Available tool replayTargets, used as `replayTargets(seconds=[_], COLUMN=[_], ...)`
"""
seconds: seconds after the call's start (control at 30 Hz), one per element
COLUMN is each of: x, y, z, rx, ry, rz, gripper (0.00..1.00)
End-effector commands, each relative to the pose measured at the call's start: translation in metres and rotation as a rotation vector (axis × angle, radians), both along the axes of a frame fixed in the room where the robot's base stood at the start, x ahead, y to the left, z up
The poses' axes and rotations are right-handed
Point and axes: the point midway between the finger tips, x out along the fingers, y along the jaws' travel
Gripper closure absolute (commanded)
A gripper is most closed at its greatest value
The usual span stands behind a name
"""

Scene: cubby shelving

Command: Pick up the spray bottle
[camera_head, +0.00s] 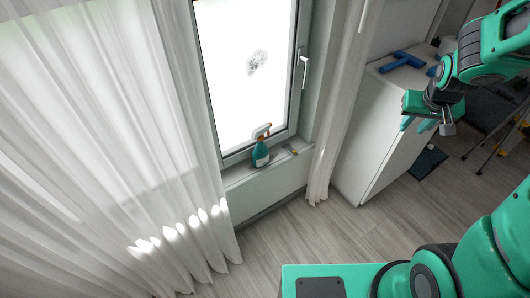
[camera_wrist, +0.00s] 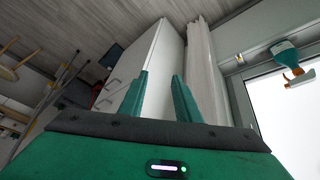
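The spray bottle (camera_head: 261,153) is teal with a white label and an orange and white trigger head. It stands upright on the window sill (camera_head: 240,176), in front of the window. In the wrist view the spray bottle (camera_wrist: 288,58) appears upside down at the upper right. My gripper (camera_head: 420,125) is in the air at the upper right of the head view, in front of the white cabinet and well to the right of the bottle. In the wrist view its two teal fingers (camera_wrist: 158,98) stand apart with nothing between them.
A small yellow and dark item (camera_head: 291,150) lies on the sill right of the bottle. White curtains (camera_head: 110,130) hang left of the window, and another (camera_head: 336,110) hangs right. A white cabinet (camera_head: 385,125) holds a blue tool (camera_head: 402,61) on top. The floor below the sill is clear.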

Motion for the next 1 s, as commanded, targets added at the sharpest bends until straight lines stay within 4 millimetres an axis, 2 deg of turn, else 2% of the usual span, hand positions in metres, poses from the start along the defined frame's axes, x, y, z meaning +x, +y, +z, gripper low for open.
replayTargets(seconds=[0.03,0.2,0.4,0.5,0.6,0.73,0.87,1.0], x=[0.023,0.094,0.159,0.183,0.200,0.212,0.213,0.200], y=[0.010,0.046,0.104,0.138,0.174,0.221,0.267,0.313], z=[-0.013,-0.044,-0.084,-0.106,-0.128,-0.157,-0.185,-0.215], rx=[-0.015,-0.055,-0.071,-0.068,-0.056,-0.031,0.004,0.057], ry=[-0.028,-0.165,-0.331,-0.414,-0.499,-0.609,-0.718,-0.837], rz=[0.038,0.150,0.285,0.351,0.414,0.490,0.562,0.628], gripper=[0.70,0.70,0.70,0.70,0.70,0.70,0.70,0.70])
